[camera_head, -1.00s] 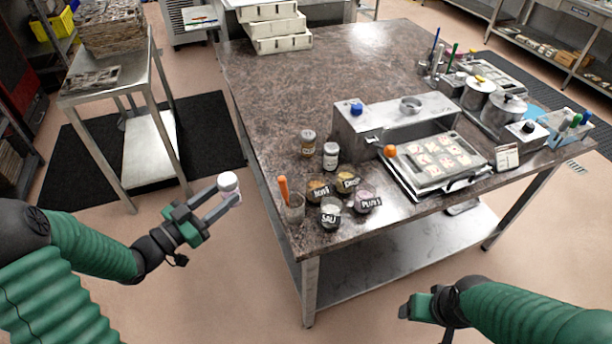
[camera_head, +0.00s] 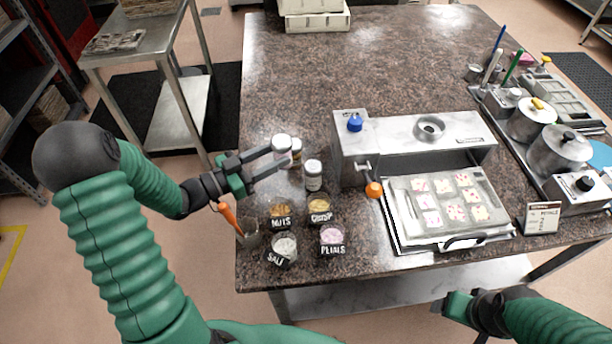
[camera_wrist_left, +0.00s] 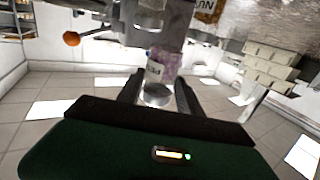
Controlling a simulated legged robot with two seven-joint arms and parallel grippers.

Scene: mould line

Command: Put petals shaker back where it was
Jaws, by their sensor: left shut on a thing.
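The petals shaker (camera_wrist_left: 166,66), with pinkish contents and a label partly reading "PE", sits between the fingers of my left gripper (camera_wrist_left: 158,92) in the left wrist view. In the head view my left gripper (camera_head: 276,157) is shut on it, and mostly its white lid (camera_head: 281,142) shows. It is held over the left part of the counter (camera_head: 390,75), close beside an amber shaker (camera_head: 297,155). A labelled white-lidded shaker (camera_head: 313,176) stands just right of them. Whether the held shaker touches the counter is unclear. My right gripper (camera_head: 456,304) is at the lower right; its fingers are unclear.
Several small jars stand in front, including the petals jar (camera_head: 332,237) and salt jar (camera_head: 284,248). A metal machine (camera_head: 390,140) and a tray (camera_head: 405,238) of decorated squares lie right.

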